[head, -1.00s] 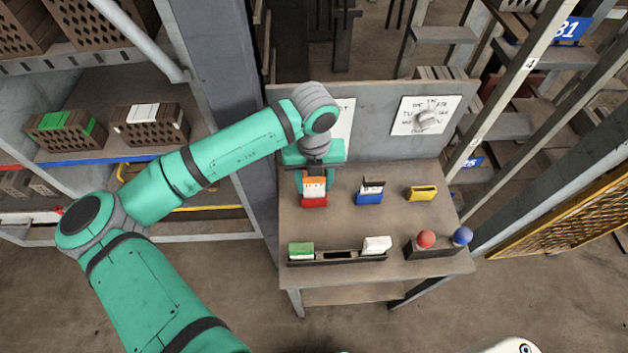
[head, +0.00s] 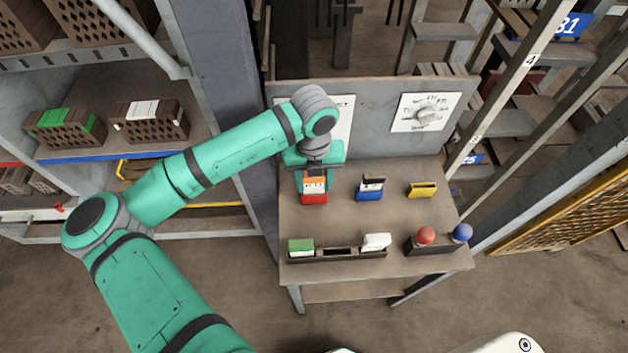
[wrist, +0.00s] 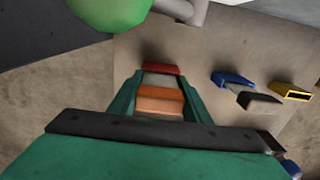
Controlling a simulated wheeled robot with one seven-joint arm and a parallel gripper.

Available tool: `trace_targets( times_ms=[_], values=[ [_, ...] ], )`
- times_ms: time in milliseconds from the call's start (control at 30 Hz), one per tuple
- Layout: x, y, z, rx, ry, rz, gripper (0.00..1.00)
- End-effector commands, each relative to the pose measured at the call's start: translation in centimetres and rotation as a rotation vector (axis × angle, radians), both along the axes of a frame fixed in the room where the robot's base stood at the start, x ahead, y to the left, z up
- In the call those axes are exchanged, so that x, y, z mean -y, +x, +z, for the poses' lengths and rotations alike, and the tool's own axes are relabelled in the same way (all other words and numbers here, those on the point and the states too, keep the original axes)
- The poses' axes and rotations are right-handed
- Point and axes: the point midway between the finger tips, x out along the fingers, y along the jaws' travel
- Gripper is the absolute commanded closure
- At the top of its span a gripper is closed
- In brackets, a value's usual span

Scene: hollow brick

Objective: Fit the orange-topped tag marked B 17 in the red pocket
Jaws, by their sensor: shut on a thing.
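The orange-topped tag (head: 315,186) is upright between the fingers of my gripper (head: 314,182), which is shut on it. Its pale face shows just above the red pocket (head: 314,199) on the bench. In the wrist view the tag's orange top (wrist: 160,101) lies between the two green fingers, and its pale part runs to the red pocket (wrist: 160,69). The lower end meets the pocket's mouth; how deep it sits inside I cannot tell. The marking is too small to read.
A blue pocket (head: 369,194) holds a dark-topped tag (head: 373,181). A yellow pocket (head: 422,190) looks empty. A dark rack (head: 340,253) along the front holds a green tag (head: 301,247) and a white tag (head: 376,242). Red (head: 425,235) and blue (head: 462,232) balls stand right.

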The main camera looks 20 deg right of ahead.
Motion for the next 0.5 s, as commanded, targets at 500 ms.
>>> trace_targets(
  times_ms=[500],
  values=[
    [-0.01, 0.01, -0.84, 0.000, 0.000, 0.000, 0.78]
  ],
)
